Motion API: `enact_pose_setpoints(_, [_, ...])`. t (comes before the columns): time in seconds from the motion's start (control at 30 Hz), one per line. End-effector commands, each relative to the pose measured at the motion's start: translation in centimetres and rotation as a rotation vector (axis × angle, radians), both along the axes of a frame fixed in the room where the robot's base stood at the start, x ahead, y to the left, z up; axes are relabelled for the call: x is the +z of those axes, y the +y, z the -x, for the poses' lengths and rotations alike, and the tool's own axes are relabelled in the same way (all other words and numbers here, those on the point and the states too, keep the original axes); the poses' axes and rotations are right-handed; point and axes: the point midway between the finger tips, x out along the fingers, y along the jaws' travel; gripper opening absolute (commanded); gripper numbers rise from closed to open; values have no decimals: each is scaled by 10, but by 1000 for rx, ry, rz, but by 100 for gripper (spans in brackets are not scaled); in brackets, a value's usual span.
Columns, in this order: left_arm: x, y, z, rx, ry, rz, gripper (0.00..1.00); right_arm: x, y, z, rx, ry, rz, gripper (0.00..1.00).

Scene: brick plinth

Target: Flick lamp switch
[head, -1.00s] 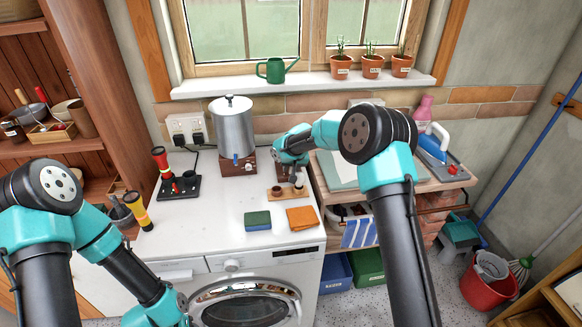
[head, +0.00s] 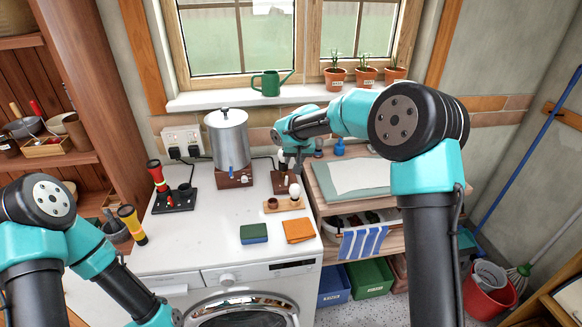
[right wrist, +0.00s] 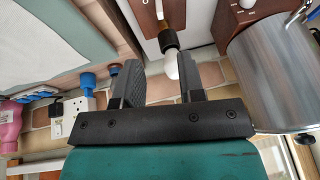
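The lamp has a brown wooden base (head: 283,182) with a small pale switch lever (head: 287,180) on its front, on the white worktop right of the metal urn. In the right wrist view the lamp's base (right wrist: 148,22) shows at the top, with a dark and brass socket and a white bulb (right wrist: 171,65). My right gripper (head: 290,160) is just above and behind the base, hiding the bulb in the head view. In the right wrist view its fingers (right wrist: 157,72) are apart and empty, with the bulb showing between them, close to one finger. My left gripper is out of frame.
The metal urn (head: 228,138) stands close left of the lamp. A small wooden tray (head: 284,206) with a pale round knob lies in front. A wooden bench (head: 320,188) is right.

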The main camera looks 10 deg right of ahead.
Motion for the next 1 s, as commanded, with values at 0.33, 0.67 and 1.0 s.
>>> enact_pose_setpoints(0.33, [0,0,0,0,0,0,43,33,-4,14,-1,0,0,36])
enact_pose_setpoints(0.67, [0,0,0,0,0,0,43,34,-5,15,2,1,2,36])
enact_pose_setpoints(1.0, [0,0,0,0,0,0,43,12,-90,49,208,29,187,36])
